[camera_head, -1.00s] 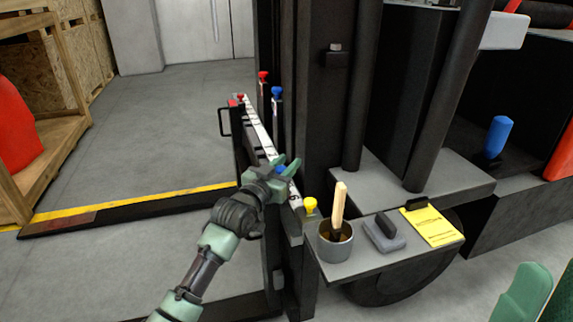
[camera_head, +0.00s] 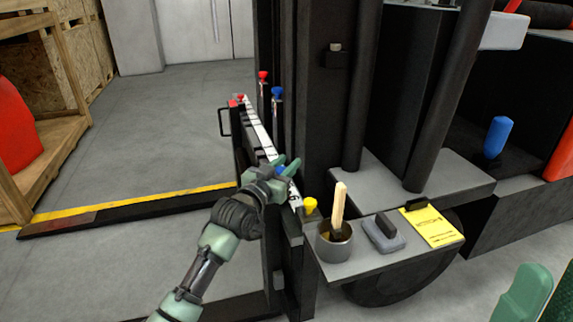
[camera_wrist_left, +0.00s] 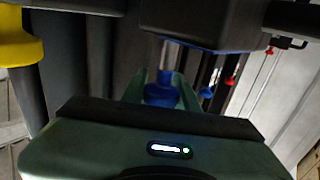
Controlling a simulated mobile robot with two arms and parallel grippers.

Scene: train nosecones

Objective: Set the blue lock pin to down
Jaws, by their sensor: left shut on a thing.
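My left gripper (camera_head: 284,167) is at the top of the black carriage beside the white marked scale strip (camera_head: 258,131). It is shut on a blue knob-headed pin (camera_head: 281,171), of which only a little shows between the fingers. In the left wrist view the blue knob (camera_wrist_left: 161,93) sits between the two green fingers (camera_wrist_left: 160,88), with a metal shaft beyond it. Another blue-topped pin (camera_head: 277,92) stands upright farther back beside a red-topped pin (camera_head: 263,76). My right gripper is not clearly in view; only a green part of mine shows at the lower right.
A yellow knob (camera_head: 310,205) is close to my left gripper. A grey cup with a brush (camera_head: 335,240), a grey block (camera_head: 384,236) and a yellow note (camera_head: 431,226) lie on the side shelf. Black mast posts (camera_head: 325,120) stand just right of the gripper.

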